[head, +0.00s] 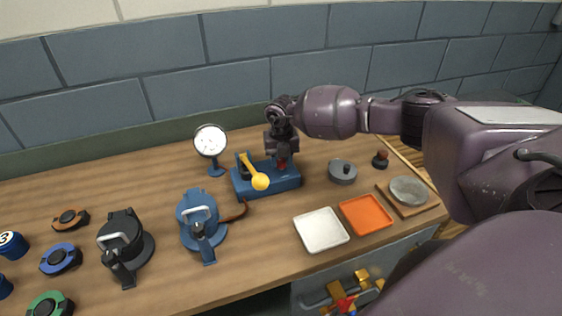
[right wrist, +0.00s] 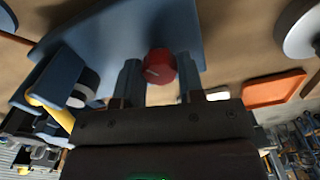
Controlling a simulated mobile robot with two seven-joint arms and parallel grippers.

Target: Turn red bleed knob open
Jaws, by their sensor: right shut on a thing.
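The red bleed knob (right wrist: 160,66) sits on the blue base block (head: 270,184) and shows a pale mark on its face in the right wrist view. My right gripper (right wrist: 160,78) has a finger on each side of the knob and is shut on it. In the head view my right gripper (head: 281,155) reaches down over the block, and little of the knob (head: 282,164) shows below it. A yellow lever (head: 258,178) stands on the same block, left of the gripper. My left gripper is not in view.
A round gauge (head: 210,142) stands behind and left of the block. A blue casing (head: 198,220) and a black casing (head: 124,244) lie to the left. A white tray (head: 321,231), an orange tray (head: 366,215) and a grey disc (head: 342,173) are to the right.

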